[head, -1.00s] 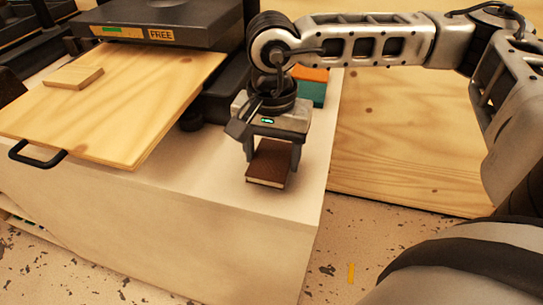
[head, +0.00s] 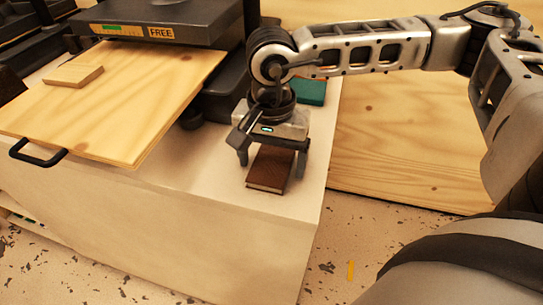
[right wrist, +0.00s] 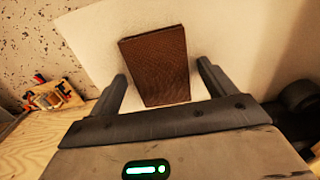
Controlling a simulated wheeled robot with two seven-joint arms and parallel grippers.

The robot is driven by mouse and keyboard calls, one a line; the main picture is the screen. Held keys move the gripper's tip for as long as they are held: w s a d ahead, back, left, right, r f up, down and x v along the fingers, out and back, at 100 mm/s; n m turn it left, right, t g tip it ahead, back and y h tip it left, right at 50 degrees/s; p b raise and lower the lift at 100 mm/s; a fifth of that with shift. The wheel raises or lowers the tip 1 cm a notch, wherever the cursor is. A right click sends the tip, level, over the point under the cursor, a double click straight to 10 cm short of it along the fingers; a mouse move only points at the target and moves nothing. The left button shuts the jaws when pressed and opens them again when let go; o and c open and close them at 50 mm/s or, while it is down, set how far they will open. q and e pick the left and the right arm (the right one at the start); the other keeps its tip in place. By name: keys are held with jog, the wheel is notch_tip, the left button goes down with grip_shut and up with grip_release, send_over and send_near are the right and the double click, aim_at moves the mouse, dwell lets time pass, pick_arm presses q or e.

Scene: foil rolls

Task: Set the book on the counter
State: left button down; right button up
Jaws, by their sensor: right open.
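The brown book (head: 270,168) lies flat on the white counter (head: 215,180), near its front right edge. My right gripper (head: 272,166) is just above it, open, with one finger on each side. In the right wrist view the book (right wrist: 157,66) lies between and beyond the two spread fingers (right wrist: 162,72), with a gap on each side. It rests on the pale counter surface there. The top end of the book is hidden under the gripper in the head view. My left gripper is not in view.
A wooden board (head: 110,110) with a black handle (head: 38,155) holds a small wooden block (head: 73,75). A dark machine (head: 160,25) marked FREE stands behind it. A teal item (head: 311,91) lies behind my right gripper. The counter's right edge is close to the book.

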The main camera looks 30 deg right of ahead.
aim_at(271, 165)
jog(key=shift+w+r, duration=0.1)
jog(key=shift+r, duration=0.5)
notch_tip(271, 165, up, 11)
jog(key=shift+b, duration=0.4)
